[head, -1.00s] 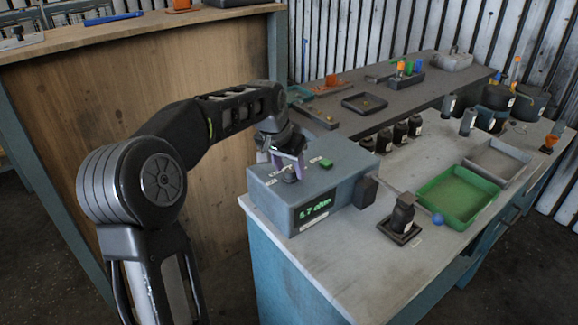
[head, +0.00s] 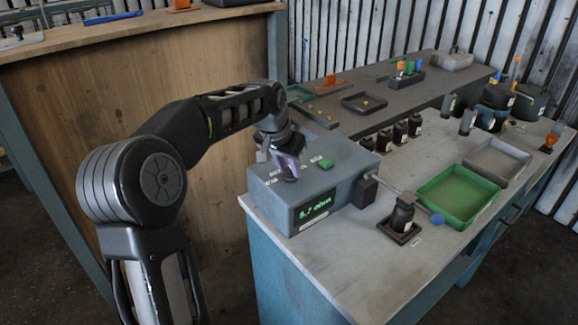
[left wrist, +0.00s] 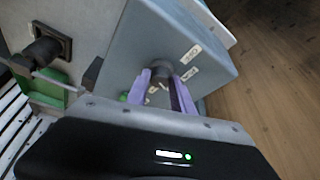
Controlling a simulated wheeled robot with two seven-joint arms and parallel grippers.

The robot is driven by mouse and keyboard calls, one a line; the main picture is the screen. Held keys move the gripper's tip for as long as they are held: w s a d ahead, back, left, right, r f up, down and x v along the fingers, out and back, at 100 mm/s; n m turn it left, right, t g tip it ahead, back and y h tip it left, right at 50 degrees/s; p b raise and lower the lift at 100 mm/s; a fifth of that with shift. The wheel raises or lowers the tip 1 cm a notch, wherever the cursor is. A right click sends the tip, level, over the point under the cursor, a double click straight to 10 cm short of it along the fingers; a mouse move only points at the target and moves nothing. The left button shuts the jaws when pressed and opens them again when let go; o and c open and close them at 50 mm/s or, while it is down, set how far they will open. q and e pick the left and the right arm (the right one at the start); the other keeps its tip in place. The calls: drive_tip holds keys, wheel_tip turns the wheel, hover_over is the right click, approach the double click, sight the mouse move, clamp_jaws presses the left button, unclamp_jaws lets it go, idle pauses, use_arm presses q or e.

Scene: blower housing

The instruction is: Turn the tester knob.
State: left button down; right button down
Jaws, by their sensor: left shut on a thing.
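The tester (head: 335,183) is a grey-blue box on the near left corner of the workbench. Its front has a dark display (head: 314,209) with green characters, too blurred to read surely. A green button (head: 326,163) sits on its top. My left gripper (head: 289,172) reaches down onto the tester's top with its purple fingers. In the left wrist view the fingers are shut on the dark round knob (left wrist: 160,68), with white labels (left wrist: 190,54) beside it. In the head view the fingers mostly hide the knob. My right gripper is not in view.
A dark bottle-like part (head: 403,212) stands on a small base right of the tester. A green tray (head: 458,196) and a grey tray (head: 497,160) lie farther right, with a blue ball (head: 437,219) near them. Several dark bottles (head: 400,132) stand behind the tester.

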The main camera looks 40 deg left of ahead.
use_arm(q)
drive_tip(key=shift+m, duration=0.3)
drive_tip(key=m, duration=0.1)
drive_tip(key=m+h+p, duration=0.1)
drive_tip(key=m, duration=0.1)
drive_tip(key=shift+a+r+h, duration=0.1)
drive_tip(key=shift+a+h, duration=0.05)
drive_tip(key=shift+h, duration=0.15)
drive_tip(key=m+p, duration=0.1)
drive_tip(key=m, duration=0.1)
drive_tip(key=m+h+p, duration=0.1)
drive_tip(key=m, duration=0.2)
drive_tip(key=shift+w+a+g+h, duration=0.1)
drive_tip(key=shift+a+g+h, duration=0.05)
drive_tip(key=shift+g+h, duration=0.2)
drive_tip(key=c, duration=1.1)
unclamp_jaws()
drive_tip(key=shift+b+v, duration=0.4)
drive_tip(key=shift+v, duration=3.4)
